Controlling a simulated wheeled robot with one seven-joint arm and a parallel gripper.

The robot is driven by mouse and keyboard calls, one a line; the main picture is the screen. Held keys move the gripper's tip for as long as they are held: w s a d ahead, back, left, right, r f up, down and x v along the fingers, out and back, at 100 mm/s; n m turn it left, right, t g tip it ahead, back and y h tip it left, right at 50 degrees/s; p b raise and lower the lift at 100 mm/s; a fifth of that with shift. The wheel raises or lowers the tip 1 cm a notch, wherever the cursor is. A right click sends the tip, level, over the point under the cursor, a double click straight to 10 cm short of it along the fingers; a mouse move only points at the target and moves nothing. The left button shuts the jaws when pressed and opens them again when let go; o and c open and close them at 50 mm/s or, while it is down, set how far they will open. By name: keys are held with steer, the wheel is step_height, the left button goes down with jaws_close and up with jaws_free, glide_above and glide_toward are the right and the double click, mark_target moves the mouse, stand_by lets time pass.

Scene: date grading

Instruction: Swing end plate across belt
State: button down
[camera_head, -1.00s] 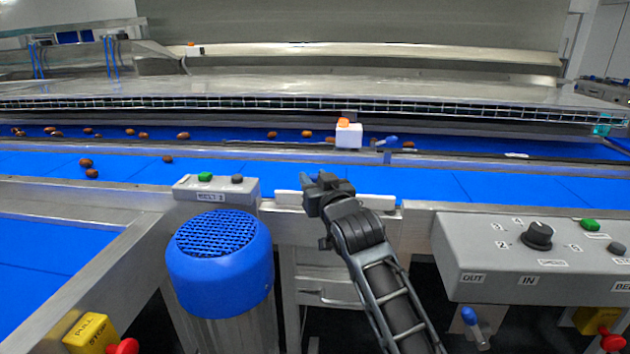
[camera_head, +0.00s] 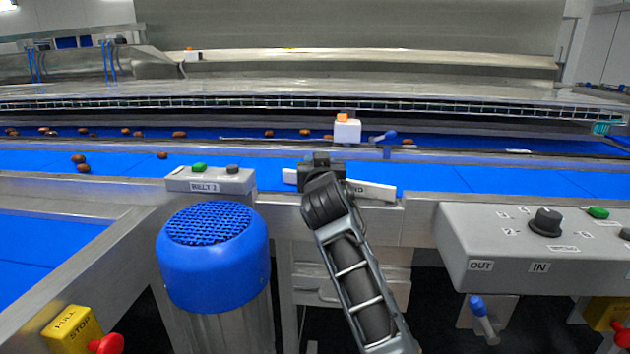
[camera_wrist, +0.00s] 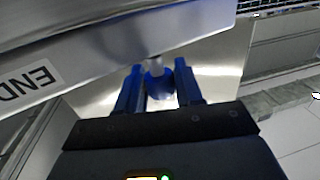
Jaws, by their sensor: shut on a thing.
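The end plate (camera_head: 372,190) is a pale metal bar with a partly hidden label, at the near edge of the blue belt (camera_head: 455,180). In the wrist view the plate (camera_wrist: 120,45) crosses the upper left, and its label reads END. My gripper (camera_head: 322,160) is over the plate's middle in the head view and hides part of it. In the wrist view my gripper (camera_wrist: 158,80) has its blue fingers on either side of a blue knob (camera_wrist: 157,92) on a short stem beside the plate. It is shut on that knob.
Several brown dates (camera_head: 80,162) lie on the belts at left. A white box with an orange top (camera_head: 347,131) and a blue-tipped lever (camera_head: 384,137) stand behind.

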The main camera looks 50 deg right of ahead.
steer(key=shift+w+d+f+m+g+h+b, duration=0.25)
steer(key=shift+d+m+g+h+b, duration=0.3)
steer(key=shift+b, duration=0.25)
steer(key=shift+d+r+g+h, duration=0.2)
steer(key=shift+d+g+h, duration=0.05)
steer(key=shift+d, duration=0.1)
steer(key=c, duration=0.9)
jaws_free()
steer(key=shift+o, duration=0.2)
steer(key=shift+v, duration=3.85)
